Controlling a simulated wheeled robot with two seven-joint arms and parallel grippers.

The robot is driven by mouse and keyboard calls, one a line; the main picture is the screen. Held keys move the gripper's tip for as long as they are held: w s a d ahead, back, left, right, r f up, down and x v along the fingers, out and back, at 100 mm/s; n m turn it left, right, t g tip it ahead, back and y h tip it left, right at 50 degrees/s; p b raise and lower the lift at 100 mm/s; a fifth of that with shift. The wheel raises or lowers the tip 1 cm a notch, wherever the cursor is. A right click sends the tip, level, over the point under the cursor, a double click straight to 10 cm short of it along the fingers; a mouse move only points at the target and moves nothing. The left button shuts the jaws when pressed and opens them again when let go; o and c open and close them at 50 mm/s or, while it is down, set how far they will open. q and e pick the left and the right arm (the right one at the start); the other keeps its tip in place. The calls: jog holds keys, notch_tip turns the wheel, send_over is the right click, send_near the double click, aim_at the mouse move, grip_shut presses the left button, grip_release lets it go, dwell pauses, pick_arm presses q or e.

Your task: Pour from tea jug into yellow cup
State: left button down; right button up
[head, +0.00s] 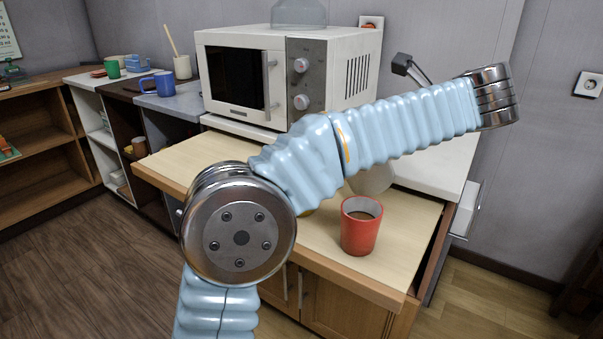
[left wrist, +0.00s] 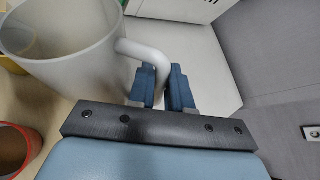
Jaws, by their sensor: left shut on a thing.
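The white tea jug (left wrist: 75,65) fills the upper left of the left wrist view. My left gripper (left wrist: 162,88) is shut on its handle. A dark patch shows inside the jug near its left edge. In the head view only part of the pale jug (head: 372,181) shows below my arm, which hides the left gripper. The yellow cup (left wrist: 9,66) shows as a sliver at the left edge of the wrist view, partly behind the jug. In the head view a bit of the yellow cup (head: 306,212) shows under my arm. My right gripper is in neither view.
A red cup (head: 361,232) with brown contents stands on the wooden counter (head: 325,240), near its front edge, close to the jug. A white microwave (head: 340,80) stands behind. Blue and green mugs are on the far-left counters. The counter's left part is clear.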

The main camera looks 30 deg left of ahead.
pick_arm(q)
jog(key=shift+s+a+r+n+t+h, duration=0.3)
jog(key=shift+s+a+r+n+h, duration=0.1)
jog(key=shift+s+a, duration=0.25)
jog(key=shift+s+a+f+n, duration=0.25)
jog(key=shift+s+a+n, duration=0.2)
jog(key=shift+a, duration=0.2)
jog(key=shift+s+a+r+t+h, duration=0.15)
jog(key=shift+r+t+h, duration=0.05)
jog(key=shift+t+h, duration=0.2)
jog(key=shift+s+a+r+n, duration=0.15)
jog(key=shift+r+n, duration=0.15)
jog(key=shift+r, duration=0.1)
jog(key=shift+s+a+r+n, duration=0.1)
jog(key=shift+a+r+n, duration=0.05)
jog(key=shift+r+n, duration=0.15)
jog(key=shift+s+a+r+n+t+h+b, duration=0.4)
jog(key=shift+r+t+b, duration=0.1)
jog(key=shift+b, duration=0.25)
jog(key=shift+n+t+h, duration=0.5)
jog(key=shift+n+t, duration=0.2)
jog(key=shift+n, duration=0.25)
jog(key=s+a+r+b, duration=0.1)
jog(key=b, duration=0.1)
jog(key=s+a+r+b, duration=0.1)
jog(key=r, duration=0.1)
jog(key=shift+a+r+b, duration=0.2)
jog(key=shift+b, duration=0.15)
